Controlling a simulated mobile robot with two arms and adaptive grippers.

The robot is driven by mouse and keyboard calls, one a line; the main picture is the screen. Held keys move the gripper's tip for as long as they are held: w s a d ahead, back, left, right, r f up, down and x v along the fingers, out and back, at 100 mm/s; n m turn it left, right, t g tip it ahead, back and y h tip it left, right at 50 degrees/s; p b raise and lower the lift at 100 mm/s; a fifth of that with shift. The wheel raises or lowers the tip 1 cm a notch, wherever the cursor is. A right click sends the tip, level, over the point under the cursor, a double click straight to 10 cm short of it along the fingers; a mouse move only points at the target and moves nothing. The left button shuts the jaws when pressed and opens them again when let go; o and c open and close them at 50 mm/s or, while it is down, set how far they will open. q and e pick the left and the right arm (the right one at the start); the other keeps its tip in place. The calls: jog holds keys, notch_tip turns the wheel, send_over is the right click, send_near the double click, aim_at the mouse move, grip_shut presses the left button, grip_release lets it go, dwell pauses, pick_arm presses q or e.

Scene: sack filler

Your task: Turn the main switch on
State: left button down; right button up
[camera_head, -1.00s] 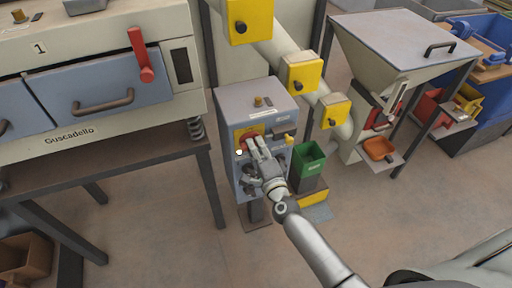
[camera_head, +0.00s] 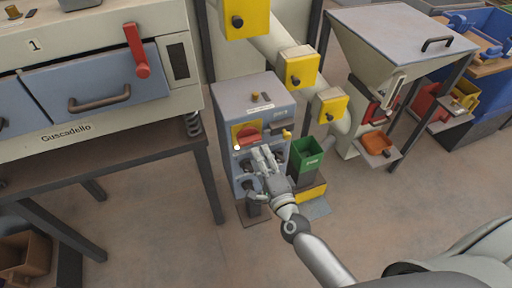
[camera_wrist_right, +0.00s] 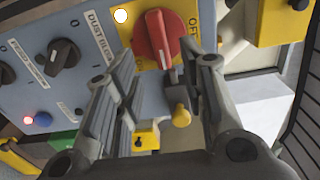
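The main switch is a red rotary handle (camera_head: 248,135) on a yellow plate, on the front of the blue-grey control box (camera_head: 252,97). In the right wrist view the red handle (camera_wrist_right: 157,38) stands just beyond the fingertips, its long grip running roughly up and down the picture. A lettered label is partly visible beside it. My right gripper (camera_head: 262,153) is in front of the panel, just below and right of the handle. In its wrist view the gripper's fingers (camera_wrist_right: 167,64) are apart with nothing held between them. My left gripper is not in view.
A yellow knob (camera_head: 287,134) juts from the box's right side. A green bin (camera_head: 308,156) stands to the right. A grey table (camera_head: 120,150) stands left.

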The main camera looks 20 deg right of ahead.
jog(key=s, duration=0.5)
jog(key=shift+s+d, duration=0.1)
jog(key=shift+s, duration=0.15)
dwell(1.0)
